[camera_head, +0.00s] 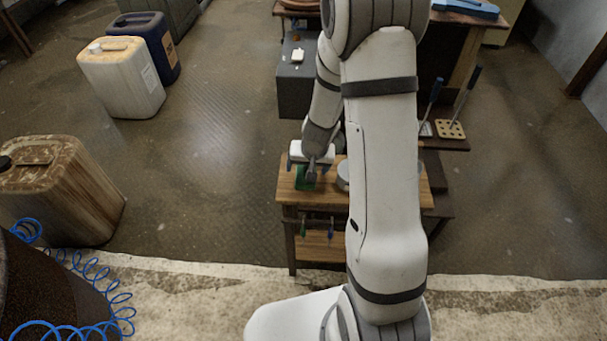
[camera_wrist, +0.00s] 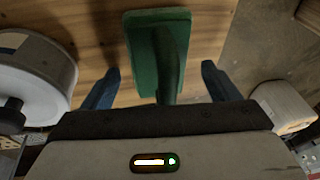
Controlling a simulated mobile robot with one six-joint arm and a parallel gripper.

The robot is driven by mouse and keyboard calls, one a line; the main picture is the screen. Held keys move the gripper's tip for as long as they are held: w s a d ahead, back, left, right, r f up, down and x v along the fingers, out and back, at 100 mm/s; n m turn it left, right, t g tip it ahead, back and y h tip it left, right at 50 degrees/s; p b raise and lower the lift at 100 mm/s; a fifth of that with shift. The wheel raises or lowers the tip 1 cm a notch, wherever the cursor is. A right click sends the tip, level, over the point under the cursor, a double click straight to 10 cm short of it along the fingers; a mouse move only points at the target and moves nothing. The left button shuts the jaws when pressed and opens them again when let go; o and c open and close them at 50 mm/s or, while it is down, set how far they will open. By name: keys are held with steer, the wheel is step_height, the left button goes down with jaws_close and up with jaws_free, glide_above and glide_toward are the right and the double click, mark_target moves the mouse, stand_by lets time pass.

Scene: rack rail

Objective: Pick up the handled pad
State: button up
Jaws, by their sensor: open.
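The handled pad (camera_wrist: 144,45) is a green rectangular plate with a raised green handle, lying on a wooden tabletop. In the wrist view it sits at the top middle, and its near end lies between my fingers. My gripper (camera_wrist: 160,80) is open, with one blue finger on each side of the pad and a gap on both sides. In the head view the green pad (camera_head: 305,180) shows partly below my gripper (camera_head: 311,174) at the left of the table. My gripper hides part of it there.
A round pale object with a dark knob (camera_wrist: 30,80) stands left of the pad on the wooden table (camera_head: 290,196). Tools hang under the table's front edge. A grey box (camera_head: 295,90) stands behind. Jerrycans (camera_head: 122,80) stand on the floor at left.

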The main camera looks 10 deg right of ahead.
steer(key=shift+c, duration=0.5)
steer(key=c, duration=1)
steer(key=shift+r, duration=0.1)
step_height(320, 180, up, 10)
steer(key=p, duration=0.5)
steer(key=o, duration=0.4)
steer(key=shift+c, duration=1.4)
steer(key=shift+s+p, duration=0.1)
steer(key=shift+p, duration=0.3)
